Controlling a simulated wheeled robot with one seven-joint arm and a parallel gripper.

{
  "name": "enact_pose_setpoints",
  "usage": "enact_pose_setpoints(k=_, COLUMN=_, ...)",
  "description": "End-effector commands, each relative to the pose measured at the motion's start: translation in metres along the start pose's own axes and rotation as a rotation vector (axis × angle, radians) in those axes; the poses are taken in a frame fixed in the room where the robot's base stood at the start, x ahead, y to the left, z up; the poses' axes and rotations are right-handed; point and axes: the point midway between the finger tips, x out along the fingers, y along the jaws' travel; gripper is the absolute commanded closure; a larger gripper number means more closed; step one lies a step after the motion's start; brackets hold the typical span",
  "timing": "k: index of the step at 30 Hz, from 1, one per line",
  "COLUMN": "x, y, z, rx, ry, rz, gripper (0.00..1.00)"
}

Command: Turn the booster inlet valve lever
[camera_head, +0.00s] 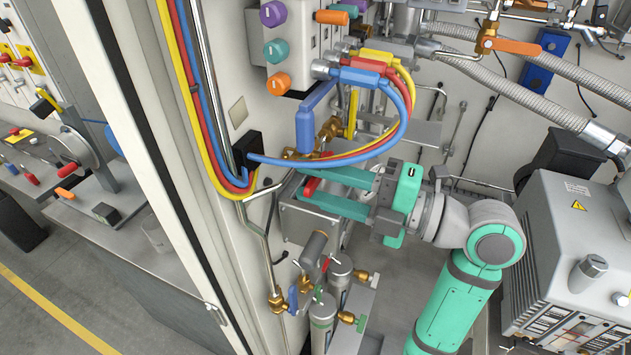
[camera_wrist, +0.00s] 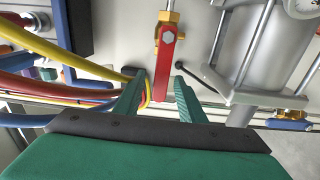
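A red valve lever (camera_wrist: 168,68) on a brass fitting (camera_wrist: 169,18) shows in the wrist view, its free end pointing down toward my fingers. In the head view the red lever (camera_head: 311,187) shows at the fingertips. My gripper (camera_head: 303,185) is open, with one green finger on either side of the lever's end. In the wrist view, my gripper (camera_wrist: 159,90) shows gaps between the lever and both fingers. The lever is closer to the right finger. The frames carry no label showing whether this is the booster inlet valve lever.
A large blue lever (camera_head: 318,116) on a brass valve stands just above my gripper. Red, yellow and blue hoses (camera_head: 378,150) loop close over the fingers. Metal cylinders with small valves (camera_head: 323,315) stand below. A grey pump housing (camera_head: 580,240) is at right.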

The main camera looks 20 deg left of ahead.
Motion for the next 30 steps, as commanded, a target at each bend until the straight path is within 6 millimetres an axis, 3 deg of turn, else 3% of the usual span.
enact_pose_setpoints(k=23, x=-0.018, y=0.000, z=0.001, rx=0.000, ry=-0.005, rz=0.000, gripper=0.63)
enact_pose_setpoints(k=30, x=-0.035, y=0.000, z=0.001, rx=0.000, ry=-0.005, rz=0.000, gripper=0.63)
